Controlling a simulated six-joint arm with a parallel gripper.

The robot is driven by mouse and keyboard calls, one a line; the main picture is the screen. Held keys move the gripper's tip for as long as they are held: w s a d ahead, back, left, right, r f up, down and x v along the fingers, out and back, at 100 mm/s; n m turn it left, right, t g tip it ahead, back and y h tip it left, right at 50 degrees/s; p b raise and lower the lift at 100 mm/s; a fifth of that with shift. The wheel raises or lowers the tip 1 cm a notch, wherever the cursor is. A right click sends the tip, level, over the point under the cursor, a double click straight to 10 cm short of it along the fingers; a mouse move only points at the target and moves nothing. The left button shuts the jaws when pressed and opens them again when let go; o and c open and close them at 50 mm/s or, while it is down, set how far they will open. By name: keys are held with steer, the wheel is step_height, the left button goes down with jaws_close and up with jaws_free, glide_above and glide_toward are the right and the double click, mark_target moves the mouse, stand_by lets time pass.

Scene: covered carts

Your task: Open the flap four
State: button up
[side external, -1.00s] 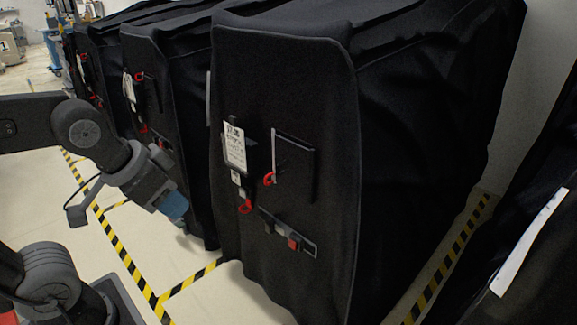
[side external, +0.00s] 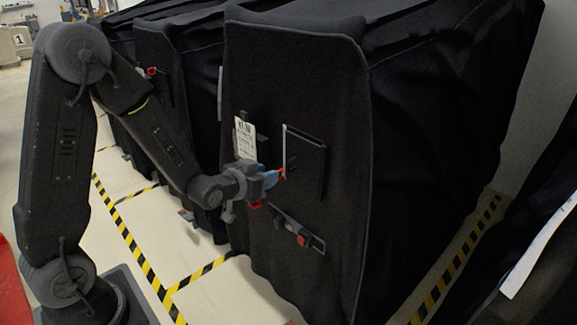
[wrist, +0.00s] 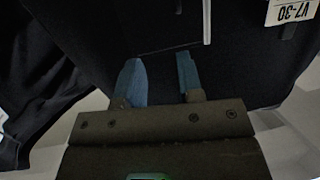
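The nearest black-covered cart (side external: 345,235) has a black rectangular flap (side external: 306,170) on its front, with a pale strip along the flap's left edge. A small red pull (side external: 282,173) shows at the flap's lower left, right by my gripper (side external: 274,178). My gripper's blue fingers reach the cart front there. In the wrist view, the fingers of my gripper (wrist: 160,68) stand apart with dark cloth beyond them; no red pull shows between them. The pale strip (wrist: 207,22) lies up and right of the fingers. I cannot read which flap is number four.
A latch with a red part (side external: 302,238) sits below. More covered carts (side external: 180,90) stand behind. Yellow-black floor tape (side external: 140,255) runs at left.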

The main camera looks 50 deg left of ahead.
mark_target(288, 166)
step_height(288, 166, down, 5)
steer(key=a+t+y, duration=0.1)
steer(key=a+t, duration=0.2)
steer(key=shift+n, duration=0.3)
steer(key=w, duration=0.4)
steer(key=w+a, duration=0.1)
steer(key=w, duration=0.3)
steer(key=w+a, duration=0.1)
steer(key=w, duration=0.3)
steer(key=shift+w+f, duration=0.1)
steer(key=shift+w, duration=0.25)
steer(key=shift+c, duration=0.4)
jaws_close()
